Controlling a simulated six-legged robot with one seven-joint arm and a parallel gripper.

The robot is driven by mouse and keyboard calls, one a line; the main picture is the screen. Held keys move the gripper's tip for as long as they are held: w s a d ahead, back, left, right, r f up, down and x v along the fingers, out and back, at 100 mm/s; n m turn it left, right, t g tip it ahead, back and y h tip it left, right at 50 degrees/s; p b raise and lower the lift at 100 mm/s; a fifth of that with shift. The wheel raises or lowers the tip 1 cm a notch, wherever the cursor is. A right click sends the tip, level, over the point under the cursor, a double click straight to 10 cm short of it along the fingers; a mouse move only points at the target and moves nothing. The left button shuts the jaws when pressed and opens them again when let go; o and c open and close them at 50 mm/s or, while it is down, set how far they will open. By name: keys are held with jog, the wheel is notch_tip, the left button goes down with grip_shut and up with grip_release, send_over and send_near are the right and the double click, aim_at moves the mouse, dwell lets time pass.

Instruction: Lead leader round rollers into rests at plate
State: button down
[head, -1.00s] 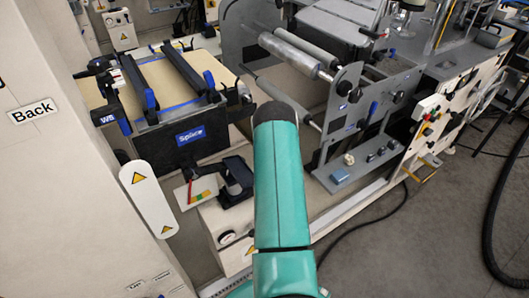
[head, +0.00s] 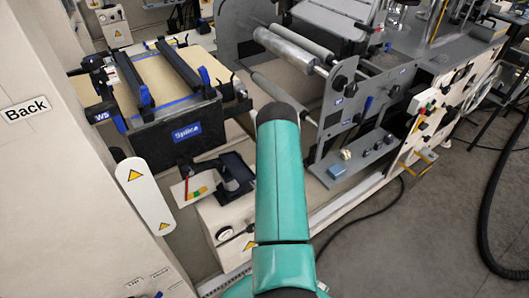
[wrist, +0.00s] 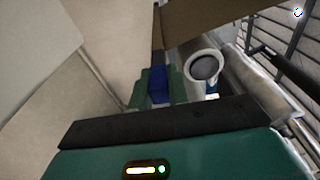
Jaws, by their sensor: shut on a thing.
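In the wrist view my gripper (wrist: 157,90) has its green fingers closed on a small blue piece (wrist: 158,84). A brown kraft sheet (wrist: 215,18), which looks like the leader, spans the top, just beyond the fingers. Its join to the blue piece is not clear. A pale roller (wrist: 245,75) and a round white-rimmed end (wrist: 205,67) lie to the right. In the head view my arm hides the gripper. Rollers (head: 288,50) run between grey side plates, with a lower roller (head: 285,95) beneath.
The Splice table (head: 150,143) carries two dark bars (head: 180,68) with blue ends. A white cabinet (head: 40,170) marked Back stands close at left. A grey side plate (head: 338,105) and control panel (head: 430,125) stand right. Grey floor (head: 400,235) is open at lower right.

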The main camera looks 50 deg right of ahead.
jog(key=s+d, duration=0.2)
jog(key=d, duration=0.5)
jog(key=shift+s, duration=0.15)
jog(key=shift+d, duration=0.1)
jog(key=d+r, duration=0.1)
jog(key=r, duration=0.1)
jog(key=d+r, duration=0.1)
jog(key=r, duration=0.1)
jog(key=shift+s+d+r, duration=0.1)
jog(key=shift+s+d, duration=0.2)
jog(key=shift+s, duration=0.1)
jog(key=shift+r, duration=0.15)
notch_tip(320, 180, up, 38)
dwell(2.6)
